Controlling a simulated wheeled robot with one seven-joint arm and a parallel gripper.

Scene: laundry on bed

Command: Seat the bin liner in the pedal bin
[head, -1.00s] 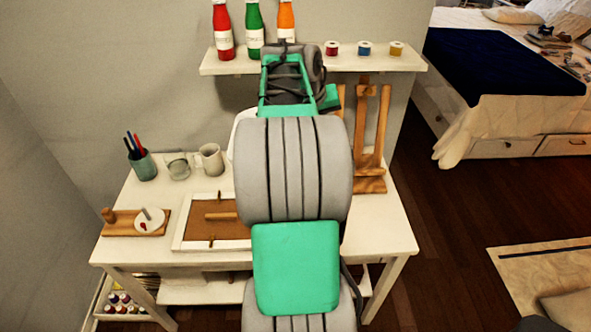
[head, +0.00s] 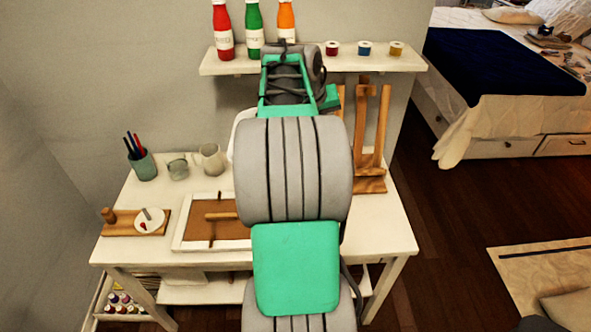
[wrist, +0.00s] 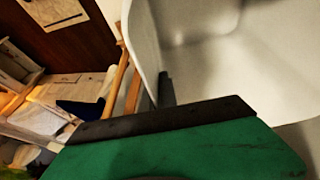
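A pale, smooth-walled hollow container, perhaps the bin liner (wrist: 205,45), fills the upper right of the wrist view, with its rim and inner corner showing. A pale curved edge also shows beside my arm in the head view (head: 238,135), mostly hidden. My gripper (wrist: 165,105) shows in the wrist view as a green body with a dark bar and a small dark finger by the container's wall. I cannot tell whether it grips the wall. In the head view my arm hides the gripper. I cannot make out a pedal bin in either view.
My arm extends over a white table (head: 395,235) carrying a framed board (head: 185,235), a mug (head: 211,158), a pen cup (head: 143,165) and a wooden easel (head: 370,150). A wall shelf (head: 225,66) holds bottles and spools. A bed (head: 500,115) stands right; dark floor (head: 450,220) is open there.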

